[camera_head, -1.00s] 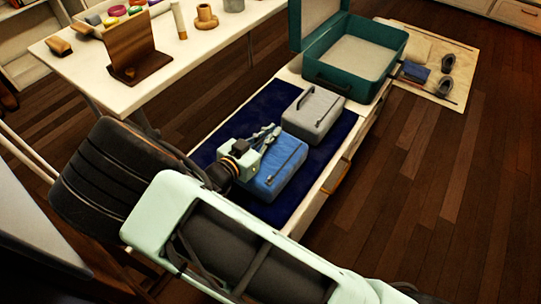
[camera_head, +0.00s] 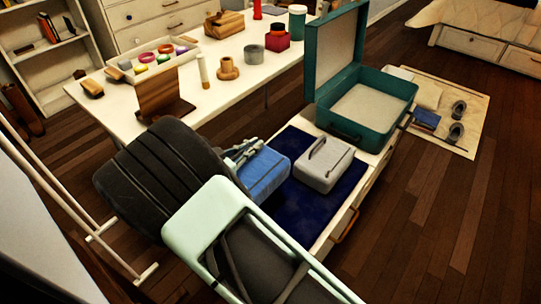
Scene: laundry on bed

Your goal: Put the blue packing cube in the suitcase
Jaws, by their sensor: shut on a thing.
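The blue packing cube (camera_head: 265,175) is held up over the navy mat (camera_head: 305,210), left of the grey packing cube (camera_head: 325,165). My gripper (camera_head: 246,154) is shut on the blue cube at its upper left side; my dark arm link partly hides the gripper and the cube's left end. The teal suitcase (camera_head: 345,130) stands open at the far end of the bench, with its lid (camera_head: 333,50) upright on the left. The visible part of its pale inside is empty.
A white table (camera_head: 140,117) at the left holds a wooden stand (camera_head: 165,95), a tray of coloured items and several jars. The grey cube lies between the blue cube and the suitcase. A floor mat (camera_head: 470,115) with slippers and folded items lies right of the suitcase.

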